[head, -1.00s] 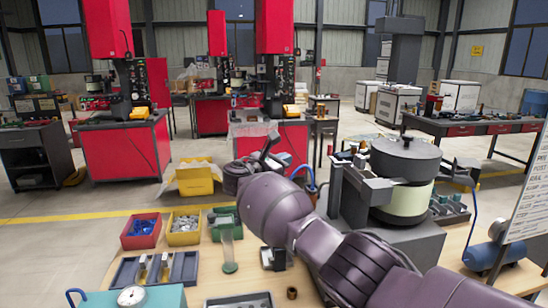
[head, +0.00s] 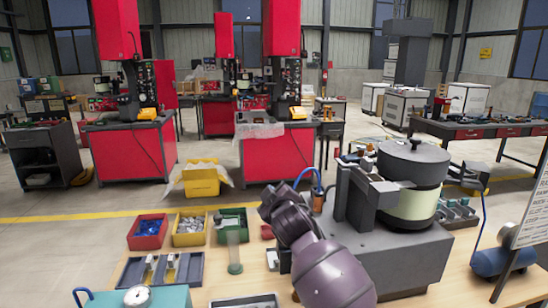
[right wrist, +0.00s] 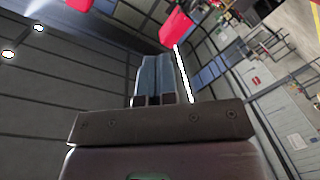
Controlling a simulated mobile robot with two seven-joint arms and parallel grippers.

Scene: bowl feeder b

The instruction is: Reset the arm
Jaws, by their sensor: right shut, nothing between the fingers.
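My right arm (head: 330,275) rises from the bottom of the head view, right of the middle, with its dark wrist end near the bowl feeder's left side. The fingers of my right gripper (right wrist: 154,82) show in the right wrist view. They are together with nothing between them and point toward the wall and ceiling. In the head view the fingers cannot be made out clearly. My left gripper is not in view.
The bowl feeder (head: 412,180) stands on a grey base right of my arm. Red (head: 147,232), yellow (head: 189,229) and green (head: 230,226) bins sit left of it, behind a divided tray (head: 160,270). A blue tank (head: 492,260) stands at the right.

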